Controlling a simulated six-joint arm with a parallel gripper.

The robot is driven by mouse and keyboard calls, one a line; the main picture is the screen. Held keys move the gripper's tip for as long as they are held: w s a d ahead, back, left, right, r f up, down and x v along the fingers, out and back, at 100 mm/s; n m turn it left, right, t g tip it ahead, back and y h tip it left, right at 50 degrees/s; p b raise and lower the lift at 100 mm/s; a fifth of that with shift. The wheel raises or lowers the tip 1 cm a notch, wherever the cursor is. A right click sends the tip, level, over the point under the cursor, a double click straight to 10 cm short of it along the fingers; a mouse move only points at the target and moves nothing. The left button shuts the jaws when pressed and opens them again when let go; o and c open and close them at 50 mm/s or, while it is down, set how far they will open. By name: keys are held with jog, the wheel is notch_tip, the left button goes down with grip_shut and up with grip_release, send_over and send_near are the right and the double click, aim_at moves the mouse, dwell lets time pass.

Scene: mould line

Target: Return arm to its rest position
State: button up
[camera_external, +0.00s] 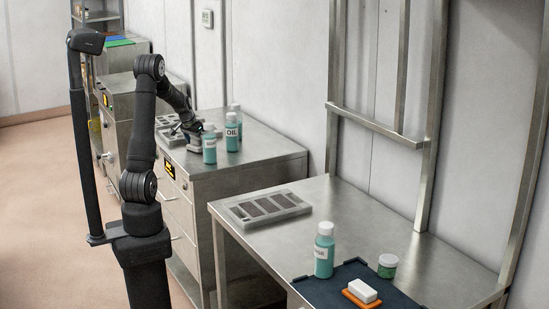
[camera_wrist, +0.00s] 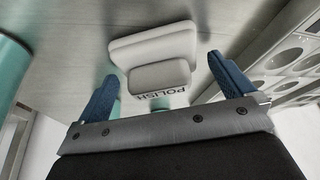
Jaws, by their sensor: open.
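My gripper (camera_external: 194,143) is low over the far steel cabinet (camera_external: 262,150), beside the teal bottles, and its fingers are hard to make out there. In the wrist view my gripper (camera_wrist: 163,78) shows two blue fingers spread apart. A pale grey block (camera_wrist: 160,76) marked POLISH lies ahead of and between them. A gap shows on each side of it, and I see no finger touching it. My arm (camera_external: 139,140) reaches from its column out to the cabinet, bent at the elbow.
A teal bottle (camera_external: 209,149) stands close right of my gripper, with a labelled bottle (camera_external: 231,137) behind. In the wrist view, teal surfaces (camera_wrist: 12,70) show at left and a tray with round holes (camera_wrist: 292,55) at right. The near table holds a slotted mould (camera_external: 294,200) and a dark mat (camera_external: 398,299).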

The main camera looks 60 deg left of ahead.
notch_tip(320, 180, up, 21)
jog(key=w+d+m+h, duration=0.1)
jog(key=w+d+m, duration=0.2)
jog(key=w+d, duration=0.55)
jog(key=w+d+m+h, duration=0.1)
jog(key=w+d+m, duration=0.1)
jog(key=w+d, duration=0.65)
jog(key=w+d+m+h, duration=0.1)
jog(key=d+m, duration=0.3)
jog(key=d, duration=2.2)
jog(key=shift+w+d+m+h, duration=0.2)
jog(key=shift+w+m+h, duration=0.1)
jog(key=shift+w+m, duration=0.15)
